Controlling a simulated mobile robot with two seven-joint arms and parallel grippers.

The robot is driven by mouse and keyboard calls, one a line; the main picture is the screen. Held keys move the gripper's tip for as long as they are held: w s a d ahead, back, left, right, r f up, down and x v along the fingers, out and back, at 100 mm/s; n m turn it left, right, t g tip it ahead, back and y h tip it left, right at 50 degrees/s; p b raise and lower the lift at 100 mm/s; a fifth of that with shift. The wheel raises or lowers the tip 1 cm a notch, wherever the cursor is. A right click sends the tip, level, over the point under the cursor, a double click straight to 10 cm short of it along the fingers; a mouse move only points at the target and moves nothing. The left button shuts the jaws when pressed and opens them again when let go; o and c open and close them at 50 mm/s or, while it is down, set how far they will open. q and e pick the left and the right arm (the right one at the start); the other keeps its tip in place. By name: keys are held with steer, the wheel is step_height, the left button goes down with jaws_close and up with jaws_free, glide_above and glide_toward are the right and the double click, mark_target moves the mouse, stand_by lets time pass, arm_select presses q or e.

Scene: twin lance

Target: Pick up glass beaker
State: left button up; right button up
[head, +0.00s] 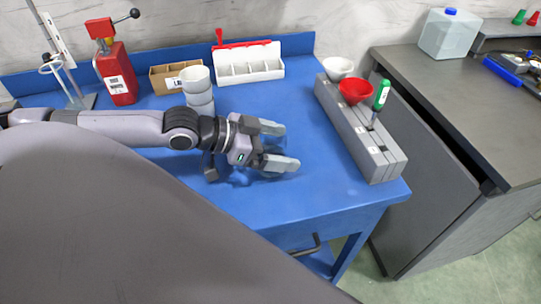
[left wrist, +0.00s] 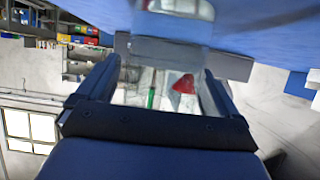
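My left gripper (head: 278,146) reaches in low over the blue table, with its two fingers spread wide. In the left wrist view the fingers (left wrist: 160,75) stand at either side of the picture. A clear glass shape, which looks like the glass beaker (left wrist: 175,22), shows at the top between and beyond them. Faint see-through patches also show around the fingers in the head view, but the beaker's outline is hard to make out there. I cannot tell whether the fingers touch the glass. My right gripper is not in view.
The table's front right is clear.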

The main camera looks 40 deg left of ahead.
arm_select(q)
steer(key=c, duration=1)
steer(key=shift+c, duration=0.3)
steer(key=shift+r, duration=0.15)
